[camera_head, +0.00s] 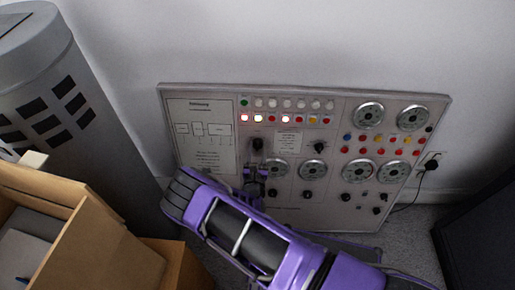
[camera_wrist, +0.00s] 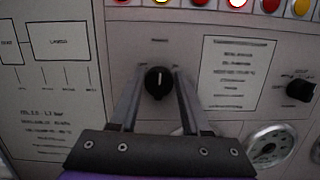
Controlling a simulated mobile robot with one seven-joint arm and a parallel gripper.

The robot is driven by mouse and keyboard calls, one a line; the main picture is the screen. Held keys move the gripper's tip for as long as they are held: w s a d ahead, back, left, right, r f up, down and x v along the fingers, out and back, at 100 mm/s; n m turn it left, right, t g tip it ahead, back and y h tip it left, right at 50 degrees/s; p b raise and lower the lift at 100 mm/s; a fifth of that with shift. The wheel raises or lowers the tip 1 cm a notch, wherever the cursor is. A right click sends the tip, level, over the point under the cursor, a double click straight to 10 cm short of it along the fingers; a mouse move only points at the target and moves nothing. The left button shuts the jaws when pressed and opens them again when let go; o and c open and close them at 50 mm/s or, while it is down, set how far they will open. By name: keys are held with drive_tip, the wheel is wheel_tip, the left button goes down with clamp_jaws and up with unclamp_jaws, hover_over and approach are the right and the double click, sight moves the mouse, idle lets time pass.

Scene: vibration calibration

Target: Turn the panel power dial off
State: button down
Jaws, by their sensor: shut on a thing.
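The control panel (camera_head: 330,205) leans against the wall, tilted back a little, with rows of lights, gauges and knobs. Its black power dial (camera_head: 258,144) is on the left half, below the lit row. In the wrist view the dial (camera_wrist: 158,84) sits between the two fingers, its white mark pointing about straight up. My gripper (camera_head: 257,163) reaches up to the panel from below. In the wrist view my gripper (camera_wrist: 158,74) has one finger on each side of the dial and is shut on it. Exact finger contact is hard to see.
Another black knob (camera_wrist: 300,89) is to the right, beyond a printed label (camera_wrist: 236,72). Gauges (camera_wrist: 268,145) are lower right. A grey bin (camera_head: 60,110) and cardboard box (camera_head: 80,235) stand at left. A dark object (camera_head: 480,235) is at right. A plug (camera_head: 430,165) is in the wall.

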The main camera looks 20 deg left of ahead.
drive_tip(key=n+y, duration=0.1)
drive_tip(key=n, duration=0.2)
drive_tip(key=n+p, duration=0.1)
drive_tip(key=n, duration=0.2)
drive_tip(key=shift+s+a+n+g+y, duration=0.1)
drive_tip(key=shift+a+n+g+y, duration=0.05)
drive_tip(key=shift+n+g+y, duration=0.2)
drive_tip(key=shift+a+f+n+g+y+p, duration=0.1)
drive_tip(key=shift+n+g+y+p, duration=0.15)
drive_tip(key=shift+n, duration=0.85)
drive_tip(key=shift+a+f+n+g+y+p, duration=0.1)
drive_tip(key=shift+n+y+p, duration=0.1)
drive_tip(key=shift+n, duration=0.85)
drive_tip(key=shift+d, duration=0.1)
drive_tip(key=shift+c, duration=1.9)
unclamp_jaws()
drive_tip(key=p+v, duration=0.2)
drive_tip(key=v, duration=1.5)
drive_tip(key=shift+s+r, duration=0.15)
drive_tip(key=shift+s, duration=0.15)
